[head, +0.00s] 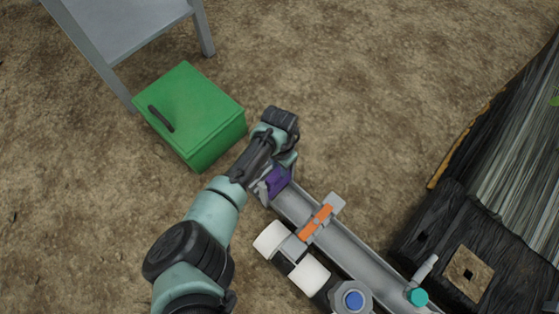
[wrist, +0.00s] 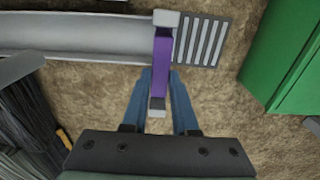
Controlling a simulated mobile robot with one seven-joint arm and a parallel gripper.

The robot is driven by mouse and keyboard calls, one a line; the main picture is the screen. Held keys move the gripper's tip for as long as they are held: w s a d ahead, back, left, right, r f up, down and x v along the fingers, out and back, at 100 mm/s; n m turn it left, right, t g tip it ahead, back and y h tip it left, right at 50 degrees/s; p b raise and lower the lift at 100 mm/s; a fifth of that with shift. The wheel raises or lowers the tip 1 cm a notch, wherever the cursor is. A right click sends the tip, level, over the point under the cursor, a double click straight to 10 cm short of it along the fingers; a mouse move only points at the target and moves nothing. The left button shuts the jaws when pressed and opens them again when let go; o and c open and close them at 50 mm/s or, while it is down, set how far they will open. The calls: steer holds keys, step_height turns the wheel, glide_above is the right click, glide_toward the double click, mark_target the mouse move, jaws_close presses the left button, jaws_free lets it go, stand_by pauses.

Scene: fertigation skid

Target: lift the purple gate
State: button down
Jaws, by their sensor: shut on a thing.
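The purple gate (head: 278,180) stands across the upper end of a grey channel (head: 353,252) in the head view. In the wrist view the purple gate (wrist: 162,58) is a narrow upright strip between light grey end pieces, beside a slotted grate (wrist: 203,40). My gripper (wrist: 160,72) has its two blue fingers on either side of the gate's near end, closed on it. In the head view my gripper (head: 270,186) is over the gate and partly hides it. The gate's lower edge is hidden, so I cannot tell whether it is raised.
An orange gate (head: 316,220) crosses the channel farther down. White cylinders (head: 271,239) and a blue-capped fitting (head: 353,299) sit beside it. A green box (head: 193,115) stands close to my gripper, near a grey table (head: 120,25). A dark wooden structure (head: 490,190) is at right.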

steer(key=shift+w+a+r+p, duration=0.1)
steer(key=shift+w+r+p, duration=0.05)
steer(key=shift+r+p, duration=0.4)
steer(key=shift+w+a+r+p, duration=0.1)
steer(key=shift+r+p, duration=0.4)
steer(key=shift+s+a+r+p, duration=0.15)
steer(key=shift+r+p, duration=0.1)
steer(key=shift+p, duration=0.6)
steer(key=shift+s+a+f, duration=0.25)
steer(key=shift+s, duration=0.2)
steer(key=c, duration=0.7)
jaws_free()
steer(key=shift+d, duration=0.1)
steer(key=shift+d+r+p, duration=0.1)
steer(key=shift+p, duration=0.2)
steer(key=shift+r, duration=0.25)
step_height(320, 180, up, 12)
steer(key=p, duration=0.9)
steer(key=shift+r, duration=0.15)
